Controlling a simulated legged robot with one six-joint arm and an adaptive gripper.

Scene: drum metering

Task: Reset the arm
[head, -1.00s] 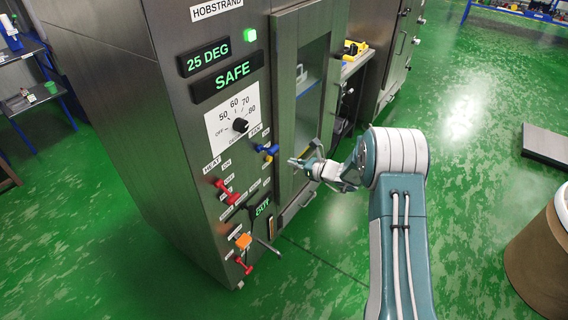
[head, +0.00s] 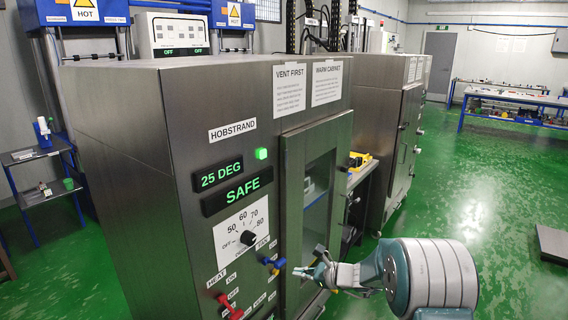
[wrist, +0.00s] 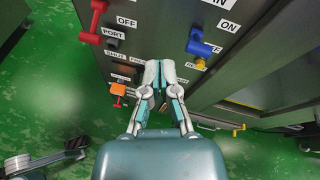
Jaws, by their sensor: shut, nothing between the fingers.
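My gripper (head: 308,272) reaches out in front of the steel Hobstrand cabinet (head: 120,150), close to the blue switch (head: 273,265) but apart from it in the head view. In the wrist view my gripper (wrist: 156,88) has its fingertips together with nothing between them. The blue switch (wrist: 199,43) lies up and right of the fingers there. A red switch (wrist: 96,16) and an orange knob (wrist: 118,88) lie to the left. The cabinet displays read 25 DEG and SAFE beside a lit green lamp (head: 261,153). The dial (head: 247,238) is partly visible.
The cabinet's glass door (head: 316,195) is shut, just behind my gripper. A steel cabinet (head: 385,130) stands farther back. A small shelf (head: 40,155) is at the left. Open green floor lies at the right, with a dark flat slab (head: 552,243) at the edge.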

